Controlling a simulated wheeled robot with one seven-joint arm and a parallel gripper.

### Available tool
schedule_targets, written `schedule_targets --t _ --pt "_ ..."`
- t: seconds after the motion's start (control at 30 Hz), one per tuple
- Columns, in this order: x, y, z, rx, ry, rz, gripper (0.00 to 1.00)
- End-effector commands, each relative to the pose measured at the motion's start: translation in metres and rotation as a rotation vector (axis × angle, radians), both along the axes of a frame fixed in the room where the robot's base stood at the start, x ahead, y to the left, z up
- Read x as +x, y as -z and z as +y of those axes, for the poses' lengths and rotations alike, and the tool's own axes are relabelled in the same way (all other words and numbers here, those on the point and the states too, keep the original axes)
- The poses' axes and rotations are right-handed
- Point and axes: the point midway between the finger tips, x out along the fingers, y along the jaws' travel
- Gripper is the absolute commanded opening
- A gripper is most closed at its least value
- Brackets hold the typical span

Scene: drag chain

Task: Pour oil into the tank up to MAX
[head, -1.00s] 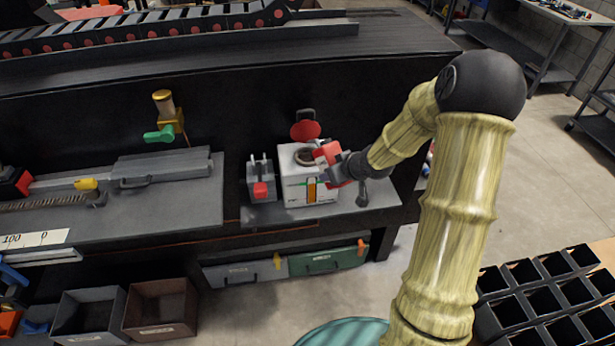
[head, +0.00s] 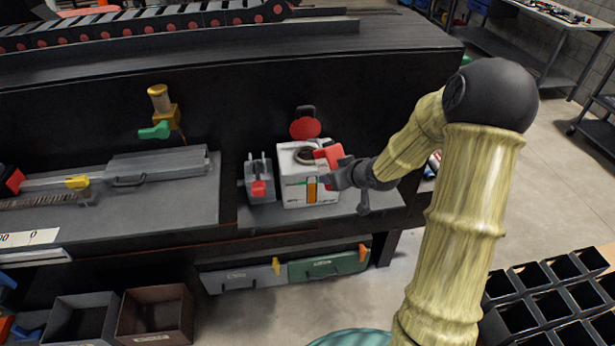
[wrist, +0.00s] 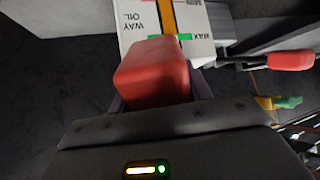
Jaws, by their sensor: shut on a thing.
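The white oil tank (head: 298,188) stands on the shelf, with its red lid (head: 305,127) raised and its round filler opening (head: 308,155) uncovered. An orange level strip (head: 311,190) runs down its front. In the wrist view the tank (wrist: 140,30) shows "WAY OIL" and "MAX" upside down, with a green mark beside MAX. My gripper (head: 338,172) is at the tank's upper right, shut on a red oil container (head: 328,155). The container also fills the middle of the wrist view (wrist: 152,75). Its spout and any oil flow are hidden.
A grey unit with a red part (head: 259,188) stands close left of the tank. A green-handled brass valve (head: 160,125) is on the back wall. Grey and green drawers (head: 328,265) lie below the shelf (head: 370,203).

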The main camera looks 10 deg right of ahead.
Motion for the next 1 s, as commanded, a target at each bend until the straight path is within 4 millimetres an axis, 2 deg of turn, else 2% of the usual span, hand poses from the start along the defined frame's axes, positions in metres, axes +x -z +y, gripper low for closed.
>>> schedule_targets --t 0.4,1.0 --pt "0.001 0.0 0.0 0.003 0.0 -0.012 0.12" --pt "0.003 0.013 0.001 0.03 -0.001 -0.081 0.12"
